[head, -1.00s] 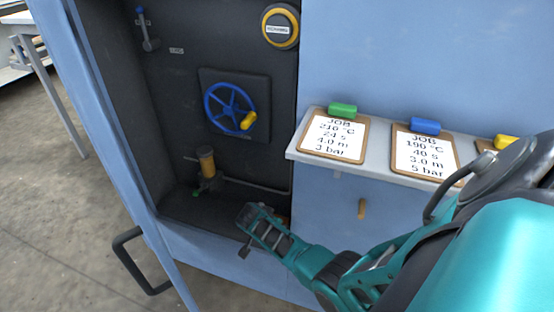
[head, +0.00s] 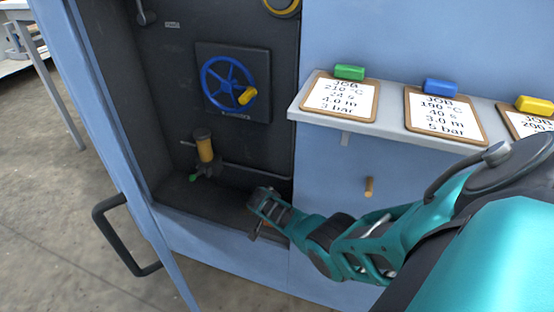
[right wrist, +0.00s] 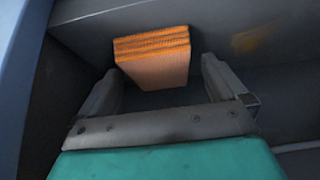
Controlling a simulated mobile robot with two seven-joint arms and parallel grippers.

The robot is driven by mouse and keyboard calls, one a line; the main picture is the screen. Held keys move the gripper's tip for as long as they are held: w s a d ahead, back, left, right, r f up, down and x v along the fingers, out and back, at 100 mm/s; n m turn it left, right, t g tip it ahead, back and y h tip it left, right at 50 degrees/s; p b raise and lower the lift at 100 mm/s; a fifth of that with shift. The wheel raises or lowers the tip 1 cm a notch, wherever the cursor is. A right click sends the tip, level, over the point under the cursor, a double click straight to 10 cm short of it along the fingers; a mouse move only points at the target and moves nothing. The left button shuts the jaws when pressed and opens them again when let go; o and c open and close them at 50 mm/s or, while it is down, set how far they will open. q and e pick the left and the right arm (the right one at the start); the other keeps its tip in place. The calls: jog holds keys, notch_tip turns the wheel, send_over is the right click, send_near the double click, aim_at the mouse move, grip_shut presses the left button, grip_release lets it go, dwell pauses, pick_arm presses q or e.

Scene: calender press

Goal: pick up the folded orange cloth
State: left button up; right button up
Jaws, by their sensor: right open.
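The folded orange cloth (right wrist: 152,62) shows in the right wrist view as a small layered block with ribbed edges, lying on the dark floor of the cabinet recess. My right gripper (right wrist: 160,72) is open, one finger on each side of the cloth's line, with the cloth at or just beyond the fingertips. I see a gap on both sides and no clear contact. In the head view my right gripper (head: 261,212) reaches into the lower right of the recess and hides most or all of the cloth. My left gripper is not in view.
The recess (head: 165,205) has a raised front lip and a right side wall close to my gripper. A yellow cylinder valve (head: 205,149), a thin pipe and a blue handwheel (head: 221,84) are at its back. A shelf with job clipboards (head: 341,97) stands to the right.

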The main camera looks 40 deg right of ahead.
jog(key=shift+c, duration=0.2)
jog(key=c, duration=1.2)
jog(key=shift+r, duration=0.15)
jog(key=shift+r+p, duration=0.6)
notch_tip(320, 180, up, 19)
jog(key=p, duration=1)
jog(key=shift+f, duration=0.2)
